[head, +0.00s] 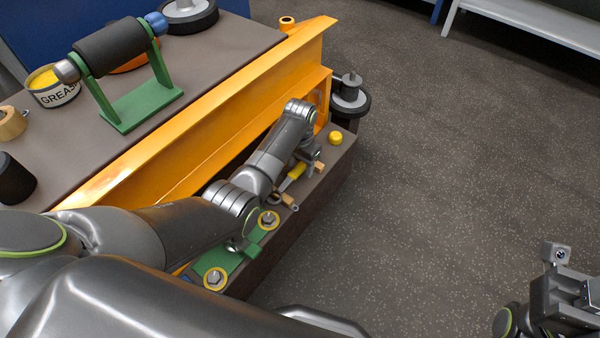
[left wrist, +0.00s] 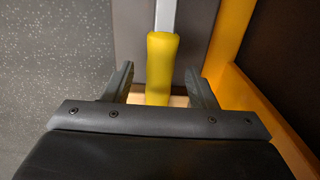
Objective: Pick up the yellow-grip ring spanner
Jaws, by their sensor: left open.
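The yellow-grip ring spanner (head: 293,176) lies on the grey-brown ledge beside the orange beam, its yellow grip near my left gripper (head: 306,166). In the left wrist view the yellow grip (left wrist: 161,62) runs upward between the open fingers of my left gripper (left wrist: 163,80), with a grey shaft beyond it. No finger clearly touches the grip. A pale wooden block (left wrist: 180,101) shows at the grip's near end. My right gripper (head: 566,300) is at the lower right over the floor, far from the spanner; its fingers cannot be made out.
The orange beam (head: 200,130) rises along the ledge. A green plate (head: 215,258) with bolts is nearer. A green roller stand (head: 140,108) and grease tin (head: 55,92) are left. Floor at right is clear.

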